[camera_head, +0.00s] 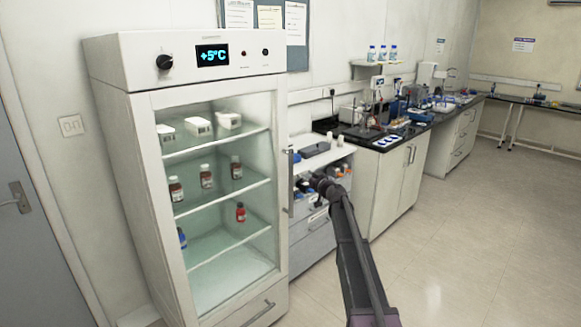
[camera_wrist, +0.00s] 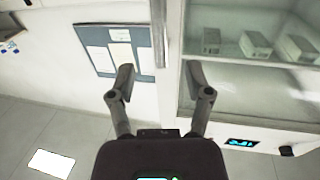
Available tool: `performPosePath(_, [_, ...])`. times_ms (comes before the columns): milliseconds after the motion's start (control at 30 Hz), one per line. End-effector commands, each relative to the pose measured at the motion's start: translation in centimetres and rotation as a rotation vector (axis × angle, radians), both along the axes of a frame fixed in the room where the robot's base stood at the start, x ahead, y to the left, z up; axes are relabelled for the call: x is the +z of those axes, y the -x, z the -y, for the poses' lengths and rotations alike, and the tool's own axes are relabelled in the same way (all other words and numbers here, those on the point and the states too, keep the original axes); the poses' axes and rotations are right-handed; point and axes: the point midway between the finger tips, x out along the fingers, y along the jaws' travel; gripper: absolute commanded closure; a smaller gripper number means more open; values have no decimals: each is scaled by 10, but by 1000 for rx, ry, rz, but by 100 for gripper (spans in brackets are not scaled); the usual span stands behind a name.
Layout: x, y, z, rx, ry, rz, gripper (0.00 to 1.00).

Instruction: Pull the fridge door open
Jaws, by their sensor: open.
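The fridge (camera_head: 118,58) is a tall white cabinet with a glass door (camera_head: 205,93), which looks closed. A slim upright handle (camera_head: 288,185) runs along the door's right edge. My gripper (camera_head: 303,180) is beside the handle, to its right in the head view, partly hidden by its own dark arm. In the wrist view my gripper (camera_wrist: 159,72) has its two fingers wide apart with nothing between them gripped. The metal handle (camera_wrist: 157,35) shows in line with the gap between the fingertips. I cannot tell whether a finger touches it.
White boxes and several bottles stand on the fridge shelves. An open-fronted storage unit (camera_head: 312,245) and a lab bench (camera_head: 385,180) stand to the fridge's right. A grey room door (camera_head: 30,250) is at the left. The floor (camera_head: 460,220) at the right is clear.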

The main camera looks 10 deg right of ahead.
Motion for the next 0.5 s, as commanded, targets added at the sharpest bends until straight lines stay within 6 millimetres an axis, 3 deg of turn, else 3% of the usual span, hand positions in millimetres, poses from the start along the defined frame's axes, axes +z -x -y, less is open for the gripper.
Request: performPosePath(500, [0,-74,-32,0,0,0,35])
